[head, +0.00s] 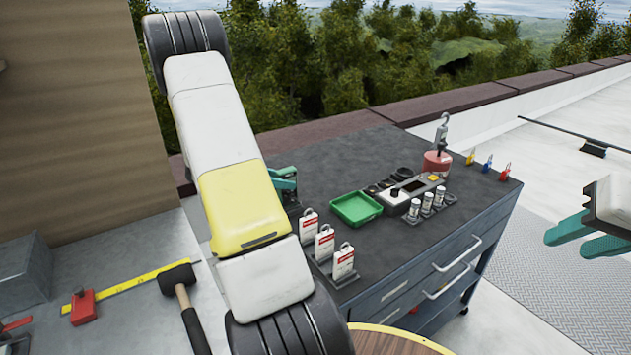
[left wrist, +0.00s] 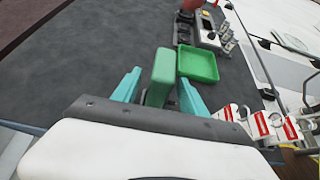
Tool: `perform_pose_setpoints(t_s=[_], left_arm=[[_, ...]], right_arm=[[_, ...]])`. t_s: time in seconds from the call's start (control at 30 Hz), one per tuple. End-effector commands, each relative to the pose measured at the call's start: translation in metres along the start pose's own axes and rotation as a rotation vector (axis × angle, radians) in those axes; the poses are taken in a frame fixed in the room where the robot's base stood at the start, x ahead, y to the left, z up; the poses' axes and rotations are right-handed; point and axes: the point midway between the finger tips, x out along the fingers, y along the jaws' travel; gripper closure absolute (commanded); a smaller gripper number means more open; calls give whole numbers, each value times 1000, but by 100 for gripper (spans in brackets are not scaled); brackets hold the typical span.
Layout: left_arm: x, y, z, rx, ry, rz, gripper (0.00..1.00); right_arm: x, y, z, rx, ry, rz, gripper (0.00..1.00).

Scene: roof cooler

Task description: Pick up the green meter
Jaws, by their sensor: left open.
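In the left wrist view a green upright block, which looks like the green meter (left wrist: 161,72), stands on the dark worktop between the teal fingers of my left gripper (left wrist: 158,88). The fingers are open, one on each side of it, with a visible gap on the left; contact on the right is unclear. In the head view my left gripper (head: 285,181) is mostly hidden behind my arm, and I cannot tell the meter apart from the fingers there. My right gripper (head: 588,236) is at the right edge, its fingers apart and empty, away from the worktop.
A green tray (head: 356,208) lies on the cart's dark top (head: 335,165), close to the meter. Several white-and-red tags (head: 325,244) stand at the front edge. A red canister (head: 436,162), a grey device (head: 397,198) and small coloured padlocks stand further right. The far left of the top is clear.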

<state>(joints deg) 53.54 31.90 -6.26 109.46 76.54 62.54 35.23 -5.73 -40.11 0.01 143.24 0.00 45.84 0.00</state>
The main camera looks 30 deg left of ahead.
Motion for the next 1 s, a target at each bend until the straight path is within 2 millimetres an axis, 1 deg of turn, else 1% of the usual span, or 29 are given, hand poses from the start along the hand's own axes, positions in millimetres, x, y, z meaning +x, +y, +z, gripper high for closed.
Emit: perform_pose_setpoints(t_s=[0.03, 0.13, 0.33, 0.37, 0.4, 0.57, 0.6, 0.63, 1.0], left_arm=[[10, -1, 0, -1, -2, -4, 49], [19, 0, 0, 0, 0, -1, 49], [21, 0, 1, 1, -1, 0, 49], [21, 0, 1, 1, -1, 0, 51], [21, 0, 1, 1, -1, 0, 59], [20, 0, 0, 1, -1, 0, 90], [20, 0, 0, 1, -1, 0, 98], [20, 0, 0, 1, -1, 0, 100], [20, 1, 2, 2, -2, 0, 100]], right_arm=[[0, 0, 0, 0, 0, 0, 64], [0, 0, 0, 0, 0, 0, 64], [0, 0, 0, 0, 0, 0, 64], [0, 0, 0, 0, 0, 0, 64], [0, 0, 0, 0, 0, 0, 64], [0, 0, 0, 0, 0, 0, 64], [0, 0, 0, 0, 0, 0, 64], [0, 0, 0, 0, 0, 0, 64], [0, 0, 0, 0, 0, 0, 64]])
